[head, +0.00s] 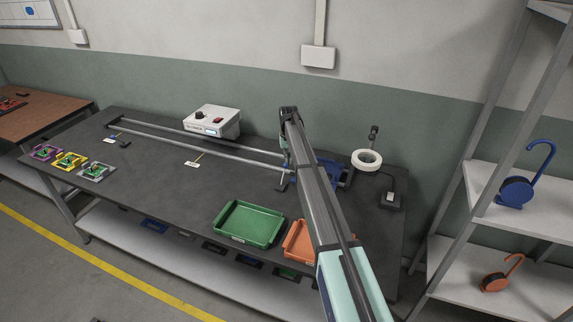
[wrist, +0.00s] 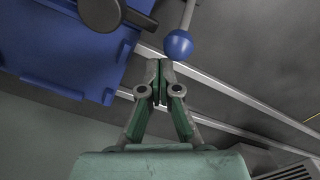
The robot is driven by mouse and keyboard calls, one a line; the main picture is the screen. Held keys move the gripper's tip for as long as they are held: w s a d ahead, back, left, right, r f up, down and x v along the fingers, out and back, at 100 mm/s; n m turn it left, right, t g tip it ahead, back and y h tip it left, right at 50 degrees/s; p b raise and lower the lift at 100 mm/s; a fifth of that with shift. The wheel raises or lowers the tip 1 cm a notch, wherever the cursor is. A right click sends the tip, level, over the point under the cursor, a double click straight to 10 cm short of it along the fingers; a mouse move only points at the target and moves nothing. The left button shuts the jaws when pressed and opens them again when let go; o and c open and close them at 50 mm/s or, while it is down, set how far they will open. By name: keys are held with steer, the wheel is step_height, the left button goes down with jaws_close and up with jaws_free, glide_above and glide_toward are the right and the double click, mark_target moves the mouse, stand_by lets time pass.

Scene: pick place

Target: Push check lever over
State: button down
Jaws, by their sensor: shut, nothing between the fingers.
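The check lever (wrist: 178,44) shows in the wrist view as a blue ball knob on a grey rod, at the top middle. My gripper (wrist: 159,66) is shut and empty, its fingertips just below and left of the knob in the picture. Whether they touch the knob, I cannot tell. A blue fixture (wrist: 65,45) with a dark round part fills the upper left of the wrist view. In the head view the blue fixture (head: 327,172) stands at the right end of the rails, partly hidden by my arm.
Two long rails (head: 190,148) run along the dark table (head: 165,205). A grey control box (head: 212,121) stands behind them. A green tray (head: 248,224) and an orange tray (head: 298,240) lie at the front. A white ring lamp (head: 367,160) stands right of the fixture.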

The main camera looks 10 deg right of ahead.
steer(key=shift+f, duration=0.5)
steer(key=shift+s, duration=0.1)
steer(key=shift+s+a, duration=0.6)
steer(key=shift+s, duration=0.45)
steer(key=shift+s+a, duration=0.65)
steer(key=shift+s, duration=0.35)
steer(key=shift+s+a, duration=0.6)
steer(key=shift+s, duration=0.45)
step_height(320, 180, up, 8)
steer(key=w+p, duration=0.1)
steer(key=p, duration=0.1)
steer(key=shift+d+p, duration=0.3)
steer(key=shift+p, duration=0.05)
